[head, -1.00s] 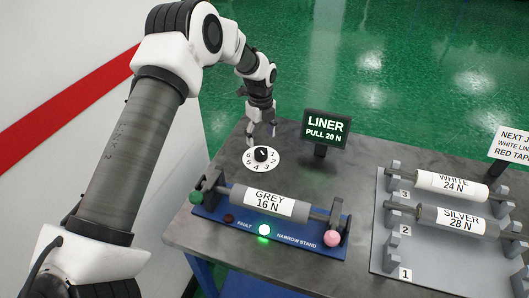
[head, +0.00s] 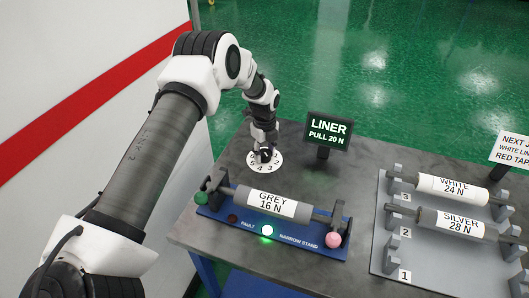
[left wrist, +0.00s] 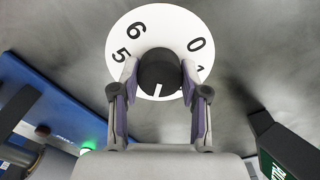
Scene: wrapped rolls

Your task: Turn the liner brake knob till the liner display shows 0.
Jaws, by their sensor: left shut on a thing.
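The liner brake knob (left wrist: 158,72) is black with a white pointer line, on a white round dial (left wrist: 170,22). In the left wrist view the pointer is toward the bottom; 5, 6, 0 and part of a 1 show, and other numbers are hidden. My left gripper (left wrist: 158,84) is shut on the knob, one finger on each side. In the head view the gripper (head: 264,150) covers most of the knob above the dial (head: 279,163). The liner display (head: 329,131) reads LINER PULL 20 N. My right gripper is not in view.
A blue narrow stand (head: 300,241) holds a grey roll (head: 271,202) marked 16 N in front of the dial; its middle lamp glows green. A grey rack (head: 432,260) with white and silver rolls is at the right. Bare tabletop lies between.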

